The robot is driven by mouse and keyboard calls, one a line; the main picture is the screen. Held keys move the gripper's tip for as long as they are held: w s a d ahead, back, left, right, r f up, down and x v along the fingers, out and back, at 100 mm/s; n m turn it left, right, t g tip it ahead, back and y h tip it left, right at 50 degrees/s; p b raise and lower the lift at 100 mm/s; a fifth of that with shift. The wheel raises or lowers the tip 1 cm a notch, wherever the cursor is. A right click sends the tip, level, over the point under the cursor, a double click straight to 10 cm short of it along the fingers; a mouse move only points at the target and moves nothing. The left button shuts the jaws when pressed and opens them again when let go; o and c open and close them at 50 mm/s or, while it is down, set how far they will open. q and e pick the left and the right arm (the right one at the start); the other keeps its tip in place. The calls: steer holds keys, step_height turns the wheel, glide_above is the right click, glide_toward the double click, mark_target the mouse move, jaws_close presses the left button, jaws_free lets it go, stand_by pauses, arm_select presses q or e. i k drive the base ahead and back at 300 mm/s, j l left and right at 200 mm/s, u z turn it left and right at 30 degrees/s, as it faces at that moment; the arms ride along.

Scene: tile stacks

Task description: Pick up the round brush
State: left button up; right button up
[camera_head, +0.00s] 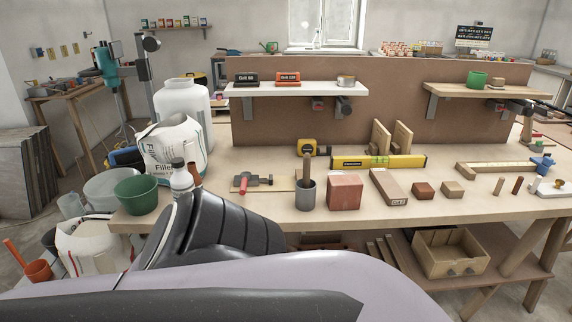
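A grey cylinder (305,196) stands upright near the front edge of the workbench (460,220). A wooden handle (307,168) rises from its top. This may be the round brush, but I cannot tell whether it is one piece or a handle standing in a cup. No other thing in view is clearly a round brush. Neither of my grippers shows. A large dark and lilac part of my own arm fills the bottom left and middle of the view and hides part of the bench front.
Beside the handle are a red block (345,192), a clamp-like tool (250,182), a tape measure (307,147) and a yellow level (378,162). A green bucket (136,195) and a filler bag (173,145) stand at the left. A wooden crate (449,253) sits below.

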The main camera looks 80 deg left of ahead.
mark_target(306, 158)
steer(key=u, duration=2.35)
steer(key=i+l+z, duration=0.15)
steer(key=i, duration=0.5)
